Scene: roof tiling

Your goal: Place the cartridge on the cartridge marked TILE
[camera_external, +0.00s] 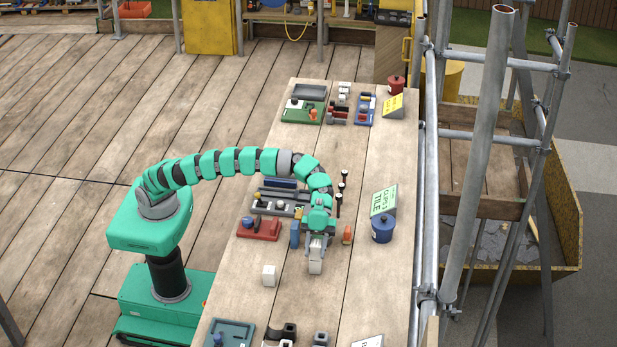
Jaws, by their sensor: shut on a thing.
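My green gripper (317,236) points down over the middle of the long wooden bench. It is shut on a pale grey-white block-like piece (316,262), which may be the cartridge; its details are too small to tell. A green and white sign (383,202) reading "CLIPS 3 TILE" stands to the right of the gripper, near the bench's right edge. A blue lidded pot (382,230) stands just in front of the sign. No other piece bearing the word TILE can be made out.
A white cube (269,275) lies left of the held piece. A small blue item (295,234) and an orange one (347,235) flank the gripper. A red tray (258,229) and dark grey tray (275,206) lie left. Scaffold poles (429,190) line the right edge.

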